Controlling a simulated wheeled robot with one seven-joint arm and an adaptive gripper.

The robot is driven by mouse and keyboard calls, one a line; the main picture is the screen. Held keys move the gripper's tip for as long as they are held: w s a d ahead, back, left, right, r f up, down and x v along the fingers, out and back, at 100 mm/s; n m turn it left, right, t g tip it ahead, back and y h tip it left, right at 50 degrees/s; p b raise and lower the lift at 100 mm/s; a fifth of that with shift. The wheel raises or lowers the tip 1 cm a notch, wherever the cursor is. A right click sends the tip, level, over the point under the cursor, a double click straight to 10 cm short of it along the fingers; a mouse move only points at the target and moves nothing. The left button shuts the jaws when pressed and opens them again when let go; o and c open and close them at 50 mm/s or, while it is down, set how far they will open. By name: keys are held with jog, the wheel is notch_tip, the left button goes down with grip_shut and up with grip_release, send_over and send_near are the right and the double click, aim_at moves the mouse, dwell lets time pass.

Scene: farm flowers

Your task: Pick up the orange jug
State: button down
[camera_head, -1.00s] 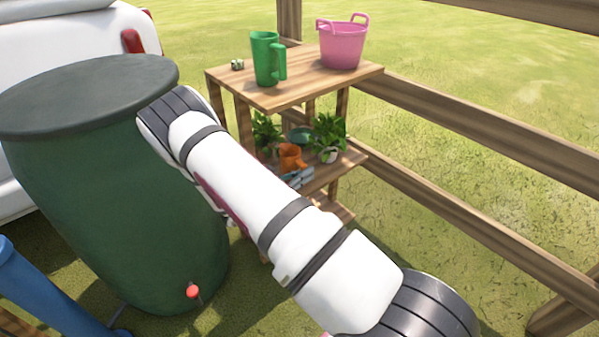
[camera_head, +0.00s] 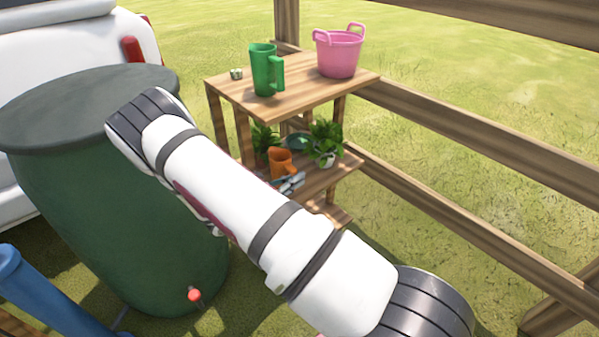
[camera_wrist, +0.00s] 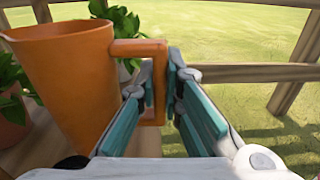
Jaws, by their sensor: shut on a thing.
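The orange jug (camera_head: 281,163) is on the middle shelf of the wooden stand in the head view, upright or nearly so. In the wrist view the jug (camera_wrist: 68,85) fills the left side, with its handle (camera_wrist: 138,48) pointing right. My gripper (camera_wrist: 162,90) has its teal-padded fingers on either side of the handle's upright part and is shut on it. In the head view my gripper (camera_head: 291,184) shows just at the jug's front right, partly hidden by my arm. I cannot tell whether the jug's base touches the shelf.
Potted plants (camera_head: 325,140) and a dark green bowl (camera_head: 297,141) stand close behind the jug. The top shelf (camera_head: 300,91) above holds a green jug (camera_head: 265,70) and a pink tub (camera_head: 339,53). A green barrel (camera_head: 110,210) stands left, a wooden fence (camera_head: 450,120) right.

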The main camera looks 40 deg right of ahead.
jog(key=s+a+r+p, duration=0.1)
jog(key=s+a+p, duration=0.2)
jog(key=a, duration=0.7)
jog(key=shift+s+a, duration=0.35)
jog(key=shift+s, duration=0.35)
jog(key=shift+r, duration=0.1)
dwell(0.9)
